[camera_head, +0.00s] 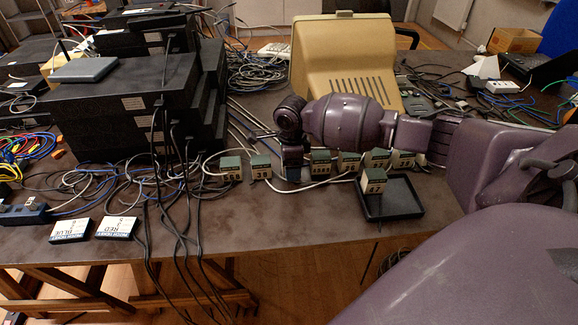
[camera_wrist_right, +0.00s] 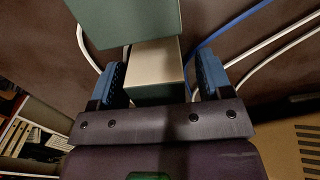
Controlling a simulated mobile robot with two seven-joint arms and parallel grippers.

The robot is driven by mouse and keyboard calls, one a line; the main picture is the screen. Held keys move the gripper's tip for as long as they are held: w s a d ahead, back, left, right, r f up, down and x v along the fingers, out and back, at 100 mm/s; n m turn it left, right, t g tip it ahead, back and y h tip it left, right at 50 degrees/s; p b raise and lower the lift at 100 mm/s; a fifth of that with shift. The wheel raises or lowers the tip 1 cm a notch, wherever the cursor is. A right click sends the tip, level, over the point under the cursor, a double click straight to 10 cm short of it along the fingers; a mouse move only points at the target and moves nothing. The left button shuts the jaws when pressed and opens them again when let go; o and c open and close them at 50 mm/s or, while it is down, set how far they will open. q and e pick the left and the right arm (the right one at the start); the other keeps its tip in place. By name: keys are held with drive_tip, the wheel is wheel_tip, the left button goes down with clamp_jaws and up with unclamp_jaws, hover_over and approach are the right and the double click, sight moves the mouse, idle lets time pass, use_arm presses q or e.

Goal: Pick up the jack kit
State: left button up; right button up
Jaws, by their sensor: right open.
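Several small green-and-beige boxes with dark markings stand in a row on the table, such as one at the row's left (camera_head: 231,167) and one right of my gripper (camera_head: 320,165). Another such box (camera_head: 373,181) stands on a black tray (camera_head: 405,197). I cannot tell which is the jack kit. My right gripper (camera_head: 292,170) reaches down into the row, its tips partly hidden. In the right wrist view its blue fingers (camera_wrist_right: 162,78) are apart, either side of a beige-and-green box (camera_wrist_right: 153,60); contact is unclear. My left gripper is out of view.
Black stacked equipment (camera_head: 125,105) with hanging cables stands left. A beige monitor (camera_head: 343,62) stands behind my right arm. White cables (camera_head: 325,182) run around the boxes. RED and BLUE labelled boxes (camera_head: 115,228) lie near the front edge. Bare table shows at front middle (camera_head: 270,220).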

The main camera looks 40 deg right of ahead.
drive_tip(key=shift+r, duration=0.2)
drive_tip(key=c, duration=1.1)
drive_tip(key=shift+o, duration=0.2)
